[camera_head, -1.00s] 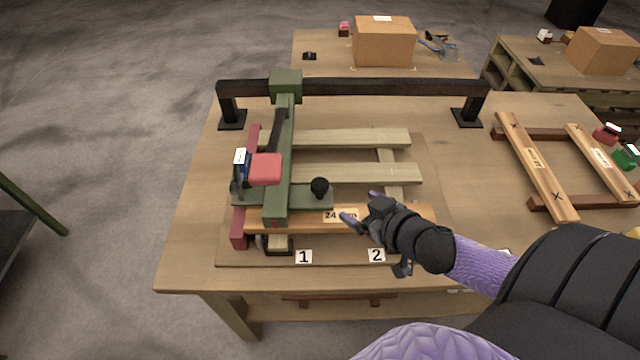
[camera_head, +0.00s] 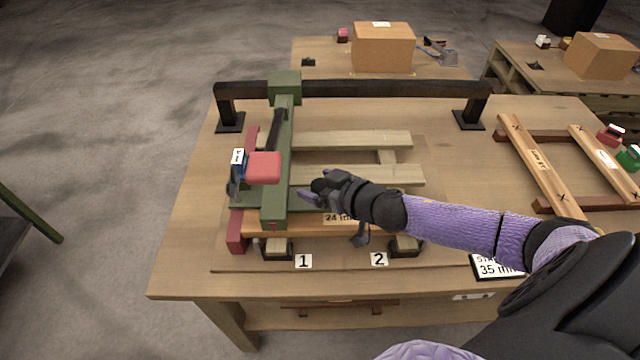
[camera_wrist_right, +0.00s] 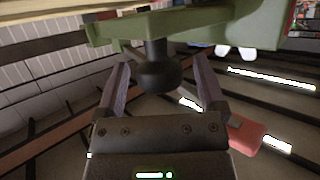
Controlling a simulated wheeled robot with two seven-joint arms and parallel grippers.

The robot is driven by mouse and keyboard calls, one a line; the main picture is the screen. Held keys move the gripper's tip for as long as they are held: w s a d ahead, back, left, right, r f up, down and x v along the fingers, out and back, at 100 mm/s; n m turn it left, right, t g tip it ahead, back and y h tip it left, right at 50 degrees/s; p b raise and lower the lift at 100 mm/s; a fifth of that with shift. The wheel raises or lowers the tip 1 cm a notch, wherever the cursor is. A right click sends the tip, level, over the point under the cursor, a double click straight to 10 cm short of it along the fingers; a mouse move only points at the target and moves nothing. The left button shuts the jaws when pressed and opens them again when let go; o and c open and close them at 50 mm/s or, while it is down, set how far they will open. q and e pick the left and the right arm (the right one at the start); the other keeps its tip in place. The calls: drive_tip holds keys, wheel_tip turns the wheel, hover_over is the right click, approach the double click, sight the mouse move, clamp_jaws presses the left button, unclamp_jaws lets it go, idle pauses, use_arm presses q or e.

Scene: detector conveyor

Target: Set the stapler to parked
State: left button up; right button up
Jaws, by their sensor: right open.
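The stapler (camera_head: 264,167), a unit with a red block and a blue and white part, sits on a green sliding arm (camera_head: 277,160) at the left of the bench fixture. A green plate with a black knob (camera_wrist_right: 158,68) extends from this arm. My right gripper (camera_head: 312,192) is at the knob, which it mostly hides in the head view. In the right wrist view its fingers (camera_wrist_right: 160,88) are open, one on each side of the knob. I cannot tell whether they touch it. My left gripper is not in view.
A black rail (camera_head: 380,88) on two posts spans the back of the bench. Pale slats (camera_head: 360,140) and a wooden board lie under the arm, by labels 1 (camera_head: 303,261) and 2 (camera_head: 379,259). Other boards (camera_head: 545,165) lie at the right.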

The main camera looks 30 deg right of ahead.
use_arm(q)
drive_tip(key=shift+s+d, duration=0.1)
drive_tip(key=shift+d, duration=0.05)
use_arm(e)
clamp_jaws()
drive_tip(key=shift+s, duration=0.1)
idle(0.3)
